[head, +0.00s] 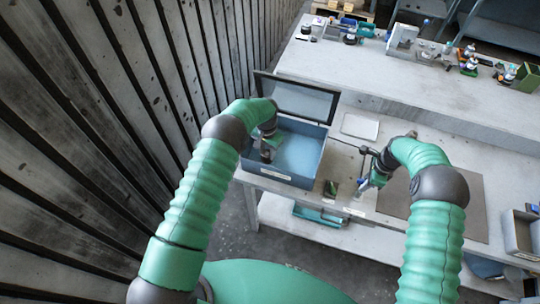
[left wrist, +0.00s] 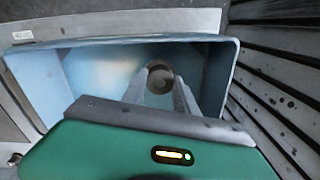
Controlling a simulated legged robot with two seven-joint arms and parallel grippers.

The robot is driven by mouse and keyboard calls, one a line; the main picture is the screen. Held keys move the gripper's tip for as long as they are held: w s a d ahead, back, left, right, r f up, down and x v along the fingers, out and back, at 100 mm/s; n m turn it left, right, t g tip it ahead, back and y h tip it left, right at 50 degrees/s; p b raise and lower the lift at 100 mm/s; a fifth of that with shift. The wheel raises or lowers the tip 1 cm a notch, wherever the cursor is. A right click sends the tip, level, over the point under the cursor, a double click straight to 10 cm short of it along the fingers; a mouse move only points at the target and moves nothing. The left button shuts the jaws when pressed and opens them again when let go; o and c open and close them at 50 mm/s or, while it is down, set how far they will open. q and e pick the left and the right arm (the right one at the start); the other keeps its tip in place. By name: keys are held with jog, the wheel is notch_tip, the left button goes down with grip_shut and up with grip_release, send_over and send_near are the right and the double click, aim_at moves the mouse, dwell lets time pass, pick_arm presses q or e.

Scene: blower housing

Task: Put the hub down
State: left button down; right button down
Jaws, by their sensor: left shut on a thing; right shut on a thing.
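A blue open box (head: 308,160) with its dark-framed lid (head: 297,98) raised stands at the left end of the near workbench. My left gripper (head: 266,153) reaches down inside its left part. In the left wrist view my left gripper (left wrist: 160,88) has its two fingers around a small round brownish piece, which looks like the hub (left wrist: 160,75), inside the blue box (left wrist: 95,75). The hub is hidden in the head view, and whether it touches the box floor is unclear. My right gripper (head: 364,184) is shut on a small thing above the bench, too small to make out.
A dark mat (head: 455,213) lies at the right of the near bench, and a light flat plate (head: 360,126) lies behind. A small dark item (head: 330,189) sits by the front edge. A grey bin (head: 518,235) stands far right. A slatted wall (head: 90,120) rises at left.

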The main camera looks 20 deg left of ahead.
aim_at(267, 153)
pick_arm(q)
jog(key=shift+f, duration=1.55)
pick_arm(e)
jog(key=shift+w, duration=0.1)
pick_arm(q)
jog(key=shift+f, duration=0.1)
jog(key=c, duration=1)
grip_release()
jog(key=shift+o, duration=0.2)
